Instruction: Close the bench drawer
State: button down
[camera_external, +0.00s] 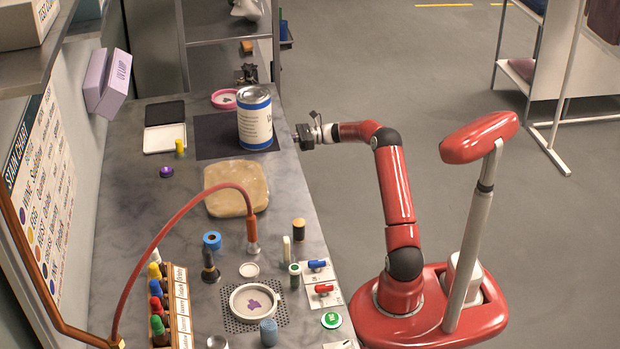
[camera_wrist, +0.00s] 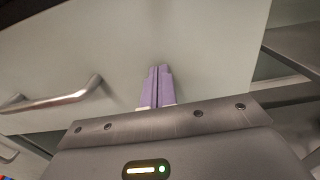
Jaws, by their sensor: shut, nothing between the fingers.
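The bench (camera_external: 288,205) runs along the left of the external view. Its drawers are hidden there below the worktop. In the wrist view a pale drawer front (camera_wrist: 205,50) fills most of the picture, with a curved metal handle (camera_wrist: 55,98) on its left part. My gripper (camera_external: 302,137) is at the bench's right edge, beside the large can. In the wrist view its purple fingers (camera_wrist: 157,72) are together and empty, pointing at the drawer front to the right of the handle. I cannot tell whether they touch it, or how far the drawer stands out.
A second handle (camera_wrist: 8,153) shows at the lower left of the wrist view. A large blue-and-white can (camera_external: 254,125) stands on a dark mat near the bench edge. Grey shelving (camera_external: 225,30) stands at the bench's far end.

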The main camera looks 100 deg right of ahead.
jog(key=s, duration=1.3)
jog(key=shift+s+d+h, duration=0.25)
jog(key=shift+s+h, duration=0.05)
jog(key=shift+h, duration=0.1)
